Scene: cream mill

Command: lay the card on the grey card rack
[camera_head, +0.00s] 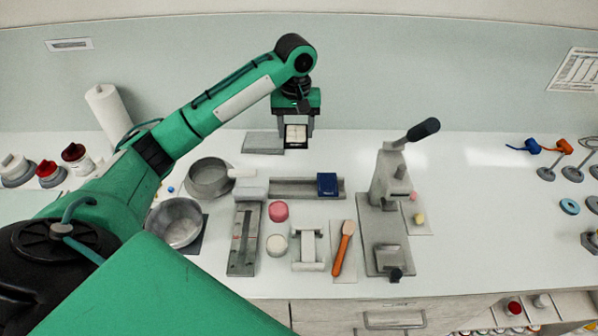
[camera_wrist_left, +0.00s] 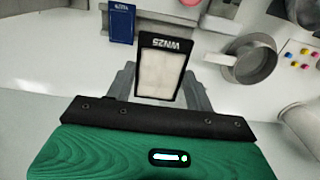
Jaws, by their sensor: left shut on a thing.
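The card (camera_head: 296,133) is pale with a black border. A long grey tray (camera_head: 290,188), which looks like the card rack, lies nearer than the gripper in the head view. A dark blue card (camera_head: 327,184) sits at its right end. The blue card also shows in the left wrist view (camera_wrist_left: 121,23). The left part of the tray is bare. My right gripper is not in view.
A grey plate (camera_head: 262,142) lies beside the gripper. A grey pan (camera_head: 209,178) and a metal bowl (camera_head: 176,222) stand left of the tray. A grey lever press (camera_head: 390,190) stands to its right. Pink (camera_head: 278,211) and cream (camera_head: 276,245) round pieces lie in front.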

